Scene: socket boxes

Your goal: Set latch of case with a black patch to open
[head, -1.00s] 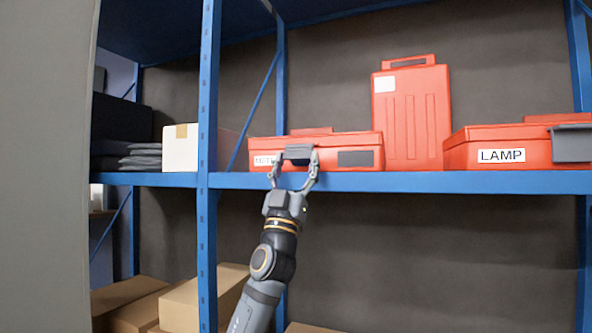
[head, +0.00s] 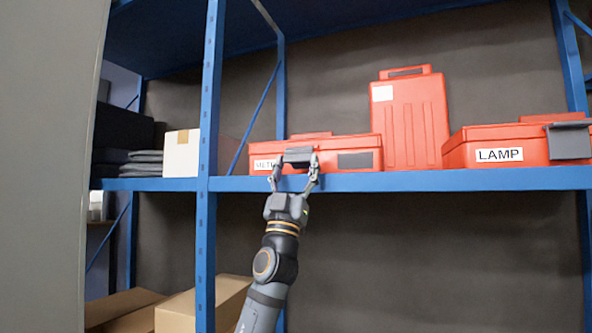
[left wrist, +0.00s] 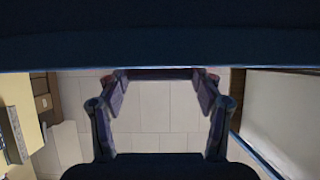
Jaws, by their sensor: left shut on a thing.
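The case with a black patch (head: 330,143) is a low red box lying on the blue shelf, with a partly hidden white label at its front left. The black patch (head: 356,160) is at its front right. Its dark grey latch (head: 298,154) is at the middle of the front edge. My left gripper (head: 296,163) reaches up from below, its fingers on both sides of the latch and shut on it. In the left wrist view my left gripper (left wrist: 162,84) shows both fingers below a dark, wide surface; the latch is hard to make out there. My right gripper is out of view.
A red case labelled LAMP (head: 480,150) with a grey latch lies at right. A tall red case (head: 412,125) stands between. The blue shelf edge (head: 430,181) runs just below the cases, and a blue post (head: 207,120) stands left of my arm.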

